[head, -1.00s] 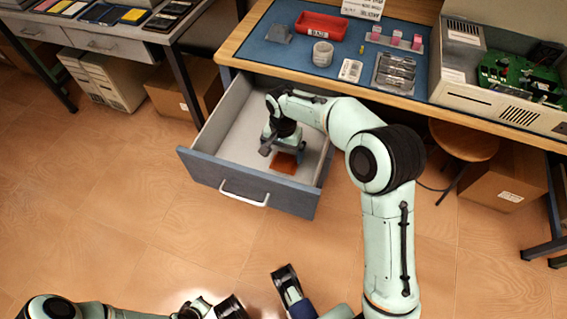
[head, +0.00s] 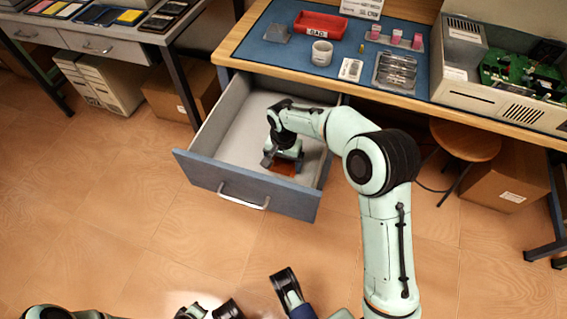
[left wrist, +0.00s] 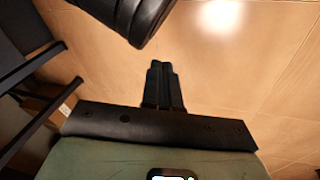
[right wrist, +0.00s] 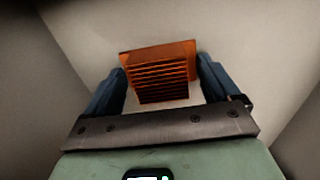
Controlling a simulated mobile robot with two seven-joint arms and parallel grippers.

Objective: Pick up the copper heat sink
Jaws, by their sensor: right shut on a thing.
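The copper heat sink (head: 284,169) lies in the open drawer (head: 235,135), partly hidden under my right gripper (head: 282,163) in the head view. In the right wrist view the orange-brown finned heat sink (right wrist: 160,72) sits between the two blue fingers of my right gripper (right wrist: 160,85), which is shut on it. Whether it touches the drawer floor I cannot tell. My left gripper (left wrist: 163,85) is shut and empty above the wooden floor in the left wrist view.
The drawer front (head: 240,188) and side walls surround my right gripper. A round stool (head: 465,140) stands at right. The floor at left is clear.

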